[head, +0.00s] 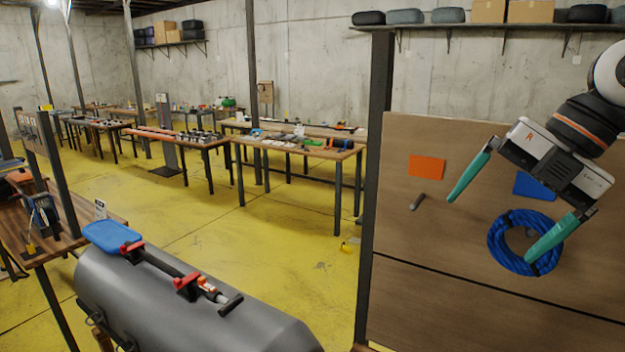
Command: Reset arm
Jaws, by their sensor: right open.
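My right gripper (496,222) is raised at the right of the head view, in front of a wooden board. Its two green fingers are spread wide, with nothing between them. A coiled blue rope (497,243) hangs on the board, and the right finger overlaps it in the picture. I cannot tell whether they touch. My left gripper is not in view.
The wooden board (450,285) bears an orange card (427,167), a peg (418,202) and a blue card (535,188). Tables (300,147) stand behind; yellow floor (190,222) is open between.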

